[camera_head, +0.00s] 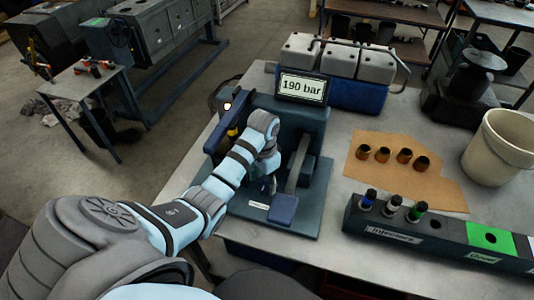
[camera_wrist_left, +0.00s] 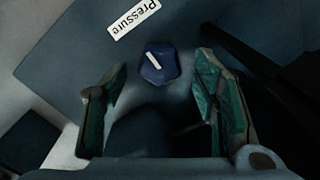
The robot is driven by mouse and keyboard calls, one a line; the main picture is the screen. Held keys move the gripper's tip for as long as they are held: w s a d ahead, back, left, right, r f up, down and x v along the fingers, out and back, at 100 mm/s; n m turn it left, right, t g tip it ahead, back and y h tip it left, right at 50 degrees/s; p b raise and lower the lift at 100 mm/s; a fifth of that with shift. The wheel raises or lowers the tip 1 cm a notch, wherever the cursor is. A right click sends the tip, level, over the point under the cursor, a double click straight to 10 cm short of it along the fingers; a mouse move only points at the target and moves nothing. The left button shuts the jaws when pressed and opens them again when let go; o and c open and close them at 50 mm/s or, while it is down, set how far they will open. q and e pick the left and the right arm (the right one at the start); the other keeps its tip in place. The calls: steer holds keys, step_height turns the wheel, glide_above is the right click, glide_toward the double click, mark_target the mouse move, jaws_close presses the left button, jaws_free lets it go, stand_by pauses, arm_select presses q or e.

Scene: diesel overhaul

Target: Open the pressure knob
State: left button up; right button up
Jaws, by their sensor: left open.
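The pressure knob (camera_wrist_left: 160,63) is blue with a white pointer line and sits on the dark plate beside a white label reading "Pressure" (camera_wrist_left: 133,17). The pointer line slants in the left wrist view. My left gripper (camera_wrist_left: 160,60) is open, with one green-padded finger on each side of the knob and gaps between fingers and knob. In the head view my left arm reaches down over the blue test stand (camera_head: 310,130), and I cannot make out the knob there. The stand's display (camera_head: 302,87) reads "190 bar". My right gripper is not in view.
A brown mat (camera_head: 440,188) holds several small cups right of the stand. A dark rack (camera_head: 440,239) with injectors and a green section lies at the front right. A beige bucket (camera_head: 497,148) stands at the right. A lever (camera_head: 297,160) is close beside my left gripper.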

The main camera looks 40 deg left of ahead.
arm_select(q)
steer(key=shift+f, duration=1.3)
steer(key=shift+c, duration=0.5)
steer(key=c, duration=1)
steer(key=shift+c, duration=0.2)
